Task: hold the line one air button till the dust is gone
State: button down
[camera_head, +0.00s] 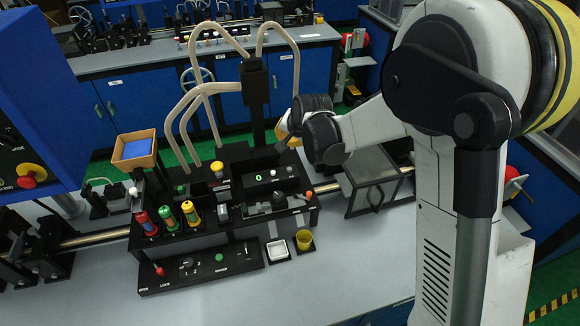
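A black machine unit (233,200) stands on the grey bench, with a green 0 on its small display (258,177). A yellow-topped knob (216,168) stands at its upper left. Three cylinders in red, green and yellow, the middle one here (168,217), stand in a row on its left part. A small orange button (309,194) is at its right end. I cannot tell which control is the line one air button, and dust is too small to make out. My gripper (293,142) is at the unit's back right, above it; its fingers are dark and unclear, and contact cannot be told.
A front panel (200,266) carries a red ball lever and a green button. Beige hoses (208,88) arch behind the unit. The front bench is clear.

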aim_at(287, 169)
jog(key=shift+f, duration=0.1)
notch_tip(287, 169, down, 8)
jog(key=b, duration=0.6)
jog(key=shift+f, duration=0.25)
dwell(1.1)
jog(key=shift+f+b, duration=0.45)
jog(key=shift+b, duration=0.1)
jog(key=shift+f+b, duration=0.45)
dwell(0.4)
jog(key=shift+r, duration=0.1)
dwell(2.1)
jog(key=shift+r+p, duration=0.5)
jog(key=shift+r, duration=0.3)
jog(key=shift+r+p, duration=1.55)
jog(key=shift+r, duration=0.95)
